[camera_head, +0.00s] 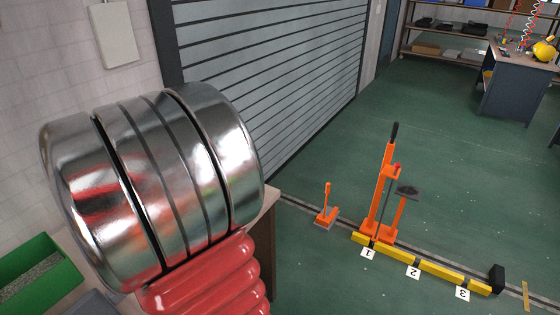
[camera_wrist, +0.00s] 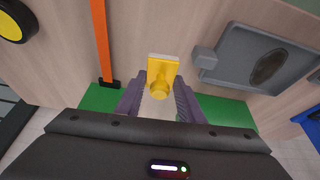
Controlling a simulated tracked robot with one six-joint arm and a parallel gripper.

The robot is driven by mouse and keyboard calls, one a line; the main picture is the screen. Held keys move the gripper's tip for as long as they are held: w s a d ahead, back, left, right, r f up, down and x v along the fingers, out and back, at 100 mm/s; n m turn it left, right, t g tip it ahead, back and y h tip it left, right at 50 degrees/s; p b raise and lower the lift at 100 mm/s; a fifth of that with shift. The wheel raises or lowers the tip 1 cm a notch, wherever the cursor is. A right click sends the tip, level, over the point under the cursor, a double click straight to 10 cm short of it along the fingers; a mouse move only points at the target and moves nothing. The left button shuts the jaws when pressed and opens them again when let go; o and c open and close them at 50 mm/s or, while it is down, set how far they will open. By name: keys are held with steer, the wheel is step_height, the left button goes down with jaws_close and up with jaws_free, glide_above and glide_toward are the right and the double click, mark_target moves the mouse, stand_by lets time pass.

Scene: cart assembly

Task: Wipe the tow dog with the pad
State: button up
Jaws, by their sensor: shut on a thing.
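In the wrist view my gripper (camera_wrist: 158,92) is shut on a yellow pad (camera_wrist: 163,68) with a round knob and a pale strip along its far edge. The pad is in front of a pale wooden surface; whether it touches that surface I cannot tell. To the right of the pad, apart from it, is a grey piece (camera_wrist: 229,66) with a dark oval patch on its face. It looks like the tow dog, though I cannot be sure. My gripper and the pad are not visible in the head view, where my arm fills the left.
A green bin (camera_head: 38,272) stands at lower left. An orange bar (camera_wrist: 102,40) lies left of the pad.

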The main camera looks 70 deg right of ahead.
steer(key=w+a+f+n, duration=0.1)
steer(key=w+a, duration=0.3)
steer(key=a, duration=0.1)
steer(key=w+a+f, duration=0.1)
steer(key=w+a, duration=0.3)
steer(key=a, duration=0.2)
steer(key=w+a+f+n+y, duration=0.1)
steer(key=w+a, duration=0.3)
steer(key=a, duration=0.1)
steer(key=shift+w+a+f+n, duration=0.1)
steer(key=shift+a+f+n, duration=0.2)
steer(key=shift+a, duration=0.05)
